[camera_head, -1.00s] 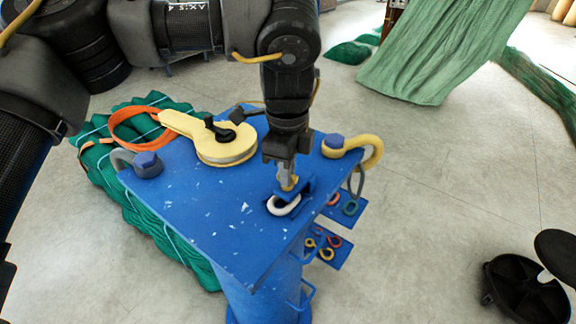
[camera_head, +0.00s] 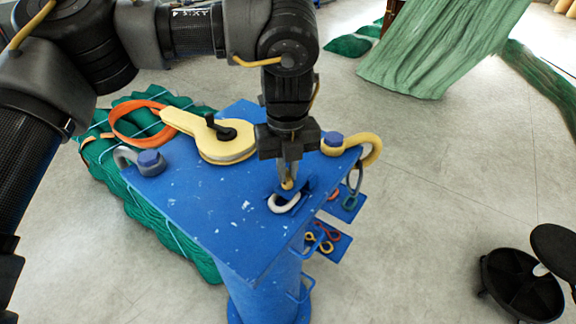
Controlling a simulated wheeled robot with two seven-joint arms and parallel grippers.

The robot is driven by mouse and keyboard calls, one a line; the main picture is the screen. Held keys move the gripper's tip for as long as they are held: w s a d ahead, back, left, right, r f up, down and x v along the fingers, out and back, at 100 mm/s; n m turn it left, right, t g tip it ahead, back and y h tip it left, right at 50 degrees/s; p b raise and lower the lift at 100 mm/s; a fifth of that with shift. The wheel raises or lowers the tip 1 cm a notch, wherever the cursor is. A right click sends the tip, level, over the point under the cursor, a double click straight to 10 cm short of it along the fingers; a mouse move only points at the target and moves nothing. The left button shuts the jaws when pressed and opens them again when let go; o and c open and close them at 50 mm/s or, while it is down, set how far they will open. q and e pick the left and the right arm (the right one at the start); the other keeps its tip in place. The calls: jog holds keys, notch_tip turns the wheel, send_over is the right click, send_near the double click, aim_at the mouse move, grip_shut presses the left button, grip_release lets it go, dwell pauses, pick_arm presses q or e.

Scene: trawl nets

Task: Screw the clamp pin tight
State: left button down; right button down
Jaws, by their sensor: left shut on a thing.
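My left gripper (camera_head: 288,184) points down over the near right part of the blue table top. It is shut on the clamp pin (camera_head: 287,185), a small yellowish piece that shows only in part between the fingertips. A white ring-like shackle (camera_head: 285,204) lies against the clamp on the near side. The fingers hide most of the pin, so its thread and seating cannot be seen. My right gripper is not in view.
A yellow pulley block (camera_head: 222,142) with a black handle lies behind on the blue table (camera_head: 200,210). Hooks and rings hang on the right side. A black stool (camera_head: 520,285) stands at the right.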

pick_arm(q)
jog(key=m, duration=0.3)
jog(key=shift+w+r+m+p, duration=0.1)
jog(key=shift+r+m+p, duration=0.15)
jog(key=shift+m+p, duration=0.05)
jog(key=m, duration=0.3)
jog(key=shift+m, duration=0.3)
jog(key=m+p, duration=0.1)
jog(key=m, duration=0.2)
jog(key=shift+m, duration=0.4)
jog(key=m, duration=0.3)
jog(key=shift+m, duration=0.3)
jog(key=m, duration=0.3)
jog(key=shift+m, duration=0.3)
jog(key=m+p, duration=0.1)
jog(key=m, duration=0.2)
jog(key=shift+m, duration=0.3)
jog(key=m, duration=0.6)
jog(key=shift+m, duration=0.3)
